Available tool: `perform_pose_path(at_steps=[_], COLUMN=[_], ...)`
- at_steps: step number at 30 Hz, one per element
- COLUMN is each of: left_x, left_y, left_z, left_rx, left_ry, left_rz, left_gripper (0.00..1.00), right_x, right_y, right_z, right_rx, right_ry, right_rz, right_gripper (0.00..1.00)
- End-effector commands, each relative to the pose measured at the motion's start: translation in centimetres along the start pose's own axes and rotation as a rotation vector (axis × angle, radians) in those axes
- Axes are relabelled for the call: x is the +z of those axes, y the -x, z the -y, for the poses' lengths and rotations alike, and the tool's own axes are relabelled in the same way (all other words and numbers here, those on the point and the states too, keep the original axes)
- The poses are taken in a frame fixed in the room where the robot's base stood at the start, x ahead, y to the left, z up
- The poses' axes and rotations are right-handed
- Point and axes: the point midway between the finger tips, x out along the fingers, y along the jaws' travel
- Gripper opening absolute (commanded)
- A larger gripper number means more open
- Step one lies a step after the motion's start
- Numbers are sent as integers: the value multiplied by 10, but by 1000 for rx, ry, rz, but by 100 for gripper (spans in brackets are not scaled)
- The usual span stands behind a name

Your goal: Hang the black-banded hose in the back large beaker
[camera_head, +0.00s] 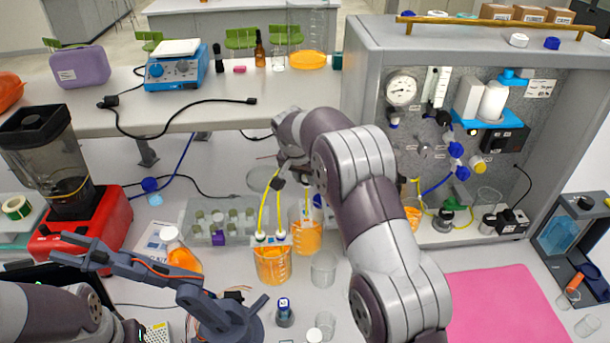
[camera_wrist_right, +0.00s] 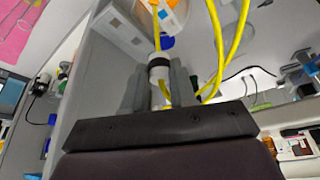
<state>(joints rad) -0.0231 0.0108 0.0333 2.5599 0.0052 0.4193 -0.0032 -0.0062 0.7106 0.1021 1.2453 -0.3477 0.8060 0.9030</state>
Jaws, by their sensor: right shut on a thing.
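My right gripper (camera_wrist_right: 160,92) is shut on the white collar of the black-banded hose (camera_wrist_right: 158,65); the black band and yellow tubing show in the right wrist view. In the head view this gripper (camera_head: 304,187) is above the back large beaker (camera_head: 305,240), which holds orange liquid. A yellow length runs down from the gripper toward that beaker; whether its end is inside the rim I cannot tell. The front beaker (camera_head: 272,266), also with orange liquid, has two yellow tube ends in a white holder. My left arm is at the lower left; its fingers cannot be made out.
An empty glass beaker (camera_head: 323,268) stands right of the front beaker. A rack of vials (camera_head: 217,222) is to the left. A small blue-grey bench arm (camera_head: 213,310) is in front. The gauge panel (camera_head: 460,130) stands right, beyond a clear pink mat (camera_head: 500,305).

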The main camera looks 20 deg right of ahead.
Motion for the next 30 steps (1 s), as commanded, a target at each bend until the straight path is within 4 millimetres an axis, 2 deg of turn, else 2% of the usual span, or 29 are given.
perform_pose_path(at_steps=[5,9,17,24,30], left_x=[0,1,2,2,2], left_y=[-2,-10,-13,-13,-13], left_z=[0,0,0,0,0], left_rx=[0,0,0,0,0], left_ry=[0,0,0,0,0], left_rz=[0,0,0,0,0], left_gripper=[43,43,43,43,43], right_x=[-5,-9,-5,-1,-2], right_y=[-1,-6,-7,-6,-4], right_z=[-7,-27,-26,-12,-8], right_rx=[5,16,-96,-232,-292], right_ry=[-15,-39,231,551,699], right_rz=[-1,-1,-2,-2,-4], right_gripper=[0,0,0,0,0])
